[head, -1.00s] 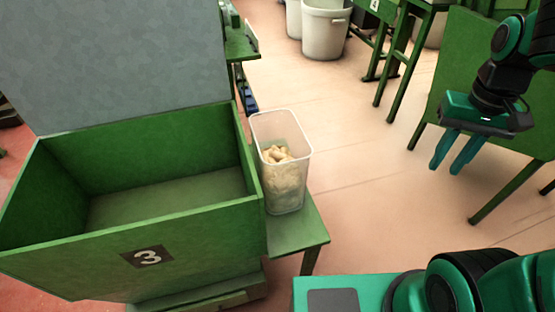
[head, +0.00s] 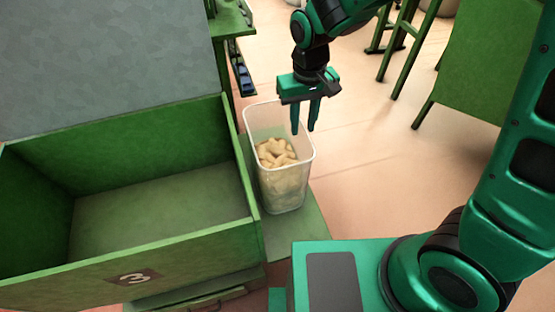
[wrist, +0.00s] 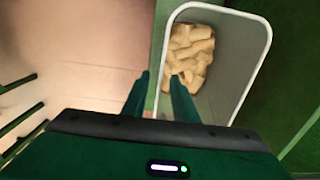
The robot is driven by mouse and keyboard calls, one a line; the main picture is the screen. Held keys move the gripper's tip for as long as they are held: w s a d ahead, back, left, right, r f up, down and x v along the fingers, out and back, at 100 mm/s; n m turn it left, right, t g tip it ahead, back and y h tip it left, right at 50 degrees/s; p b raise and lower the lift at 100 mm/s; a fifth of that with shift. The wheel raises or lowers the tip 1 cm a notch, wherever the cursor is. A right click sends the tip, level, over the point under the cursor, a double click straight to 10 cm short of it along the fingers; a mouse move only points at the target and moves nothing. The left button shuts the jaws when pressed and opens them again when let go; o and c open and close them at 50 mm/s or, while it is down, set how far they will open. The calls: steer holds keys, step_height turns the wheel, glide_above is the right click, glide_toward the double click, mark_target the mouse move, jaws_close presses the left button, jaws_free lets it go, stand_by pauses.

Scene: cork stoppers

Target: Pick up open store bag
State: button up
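The only open holder of stock I see is a tall, clear, rigid-looking bin (head: 285,195), not plainly a bag. It stands upright on a small green ledge, part filled with tan cork stoppers (head: 275,152). My gripper (head: 304,131) points down at the bin's right rim, open and empty. In the wrist view the bin's rim (wrist: 167,55) runs between the fingers (wrist: 160,88): one finger lies over the opening, the other outside. I cannot tell whether the fingertips are below the rim.
A large green open box (head: 180,245) marked 3, empty inside, stands directly left of the bin. A grey panel (head: 100,60) rises behind it. Green stands (head: 480,65) are at the upper right. The pale floor (head: 370,170) right of the bin is clear.

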mark_target(300, 142)
steer(key=shift+w+f, duration=0.1)
steer(key=shift+f, duration=3.8)
jaws_close()
steer(key=shift+a, duration=0.1)
